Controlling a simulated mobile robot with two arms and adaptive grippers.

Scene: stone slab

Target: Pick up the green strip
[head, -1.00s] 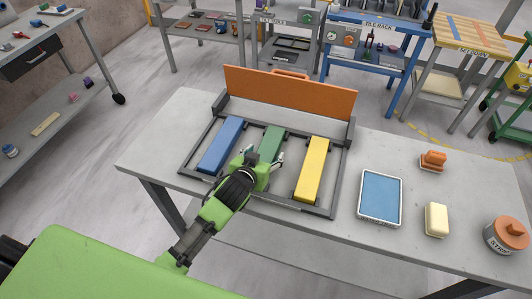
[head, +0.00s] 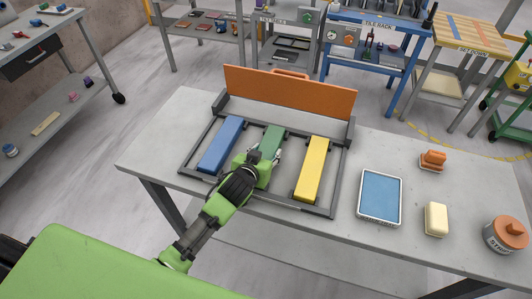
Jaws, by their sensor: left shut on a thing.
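The green strip (head: 271,138) lies in the dark frame (head: 340,172) on the stone slab table, between a blue strip (head: 221,145) and a yellow strip (head: 312,168). My left gripper (head: 263,154) reaches in from the lower left and is shut on the near part of the green strip. The gripper hides the strip's near end. Whether the strip is lifted off the frame cannot be told. My right gripper is not in view.
An orange panel (head: 290,92) stands upright along the frame's back edge. The slab's left end is clear.

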